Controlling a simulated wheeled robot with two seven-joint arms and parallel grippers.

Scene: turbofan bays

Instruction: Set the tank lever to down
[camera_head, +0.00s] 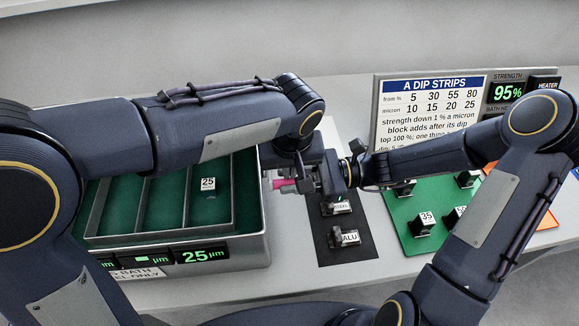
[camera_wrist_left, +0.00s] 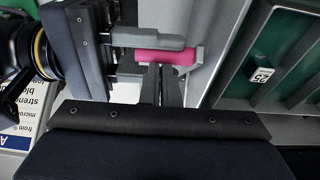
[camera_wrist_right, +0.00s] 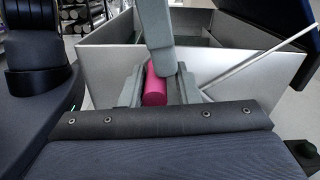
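The tank lever's magenta handle (camera_head: 284,184) is by the right side of the metal tank (camera_head: 262,225). It also shows in the left wrist view (camera_wrist_left: 170,56) and the right wrist view (camera_wrist_right: 155,88). A thin pale rod (camera_wrist_right: 255,57), seemingly the lever's arm, slants toward it. My right gripper (camera_wrist_right: 157,85) has its fingers on both sides of the handle, seemingly closed on it. My left gripper (camera_wrist_left: 161,70) is shut, its fingers side by side, their tips at the handle. In the head view my wrists hide much of the lever.
The tank has several green compartments, with a block marked 25 (camera_head: 208,184) in one. A dark mat (camera_head: 343,256) with labelled blocks and a green mat (camera_head: 410,237) with more blocks lie to the right. A sign (camera_head: 430,105) stands behind.

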